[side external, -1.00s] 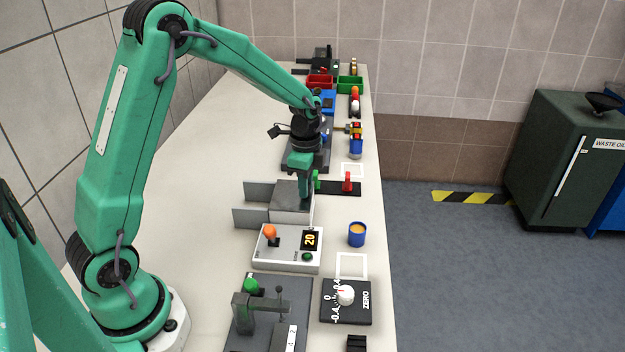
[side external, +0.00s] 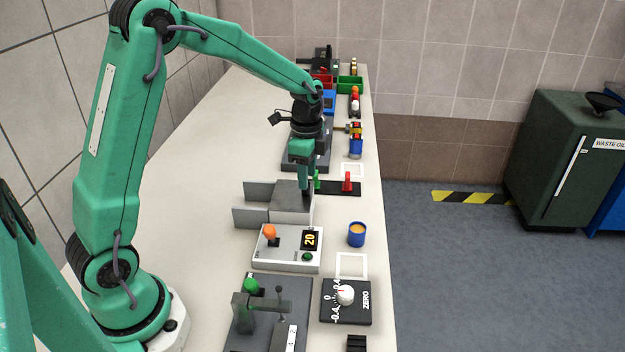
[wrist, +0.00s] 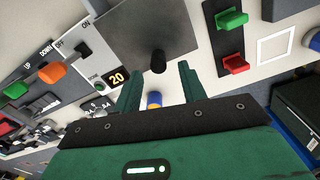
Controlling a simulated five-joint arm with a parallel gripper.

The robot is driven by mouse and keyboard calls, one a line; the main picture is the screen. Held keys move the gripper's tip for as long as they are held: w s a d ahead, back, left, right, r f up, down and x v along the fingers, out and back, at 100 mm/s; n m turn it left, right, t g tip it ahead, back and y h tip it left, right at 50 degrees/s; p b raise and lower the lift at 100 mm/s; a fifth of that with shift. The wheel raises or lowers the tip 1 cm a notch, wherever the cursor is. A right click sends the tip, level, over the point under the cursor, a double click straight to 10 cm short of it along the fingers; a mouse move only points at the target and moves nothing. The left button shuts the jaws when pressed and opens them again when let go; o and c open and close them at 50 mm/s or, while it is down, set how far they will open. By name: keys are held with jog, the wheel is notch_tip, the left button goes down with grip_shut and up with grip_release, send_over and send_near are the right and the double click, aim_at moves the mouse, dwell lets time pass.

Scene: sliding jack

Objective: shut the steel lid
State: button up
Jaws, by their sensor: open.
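The steel lid (side external: 290,212) is a grey plate on a box-like unit in the side external view, with two upright grey walls on its left. The lid also shows in the wrist view (wrist: 130,32) as a grey panel with a short dark knob (wrist: 158,62) standing on it. My gripper (side external: 306,197) is over the right end of the lid. In the wrist view, my gripper (wrist: 159,72) is open, its two green fingers apart with the knob between or just beyond their tips; contact cannot be told.
A black slider block with a red handle (side external: 347,181) and a green handle (wrist: 232,19) is close to the right. A panel with an orange lever (side external: 269,231) and a display reading 20 is nearer the camera. A blue cup (side external: 357,234) stands near the table's right edge.

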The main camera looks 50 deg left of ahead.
jog(key=shift+r, duration=2.25)
jog(key=shift+s+d+r, duration=0.2)
jog(key=shift+s+r, duration=0.1)
jog(key=shift+r, duration=0.15)
jog(key=s+d+r+n+t, duration=0.2)
jog(key=s+n, duration=0.2)
jog(key=s, duration=0.3)
jog(key=s+d+r+n+t, duration=0.1)
jog(key=s+d+r+n, duration=0.1)
jog(key=s, duration=0.5)
jog(key=s+d+r+n+t, duration=0.2)
jog(key=s+r+n, duration=0.2)
jog(key=s, duration=0.3)
jog(key=shift+s+n+t, duration=0.3)
jog(key=shift+s+n, duration=0.05)
jog(key=shift+n, duration=0.45)
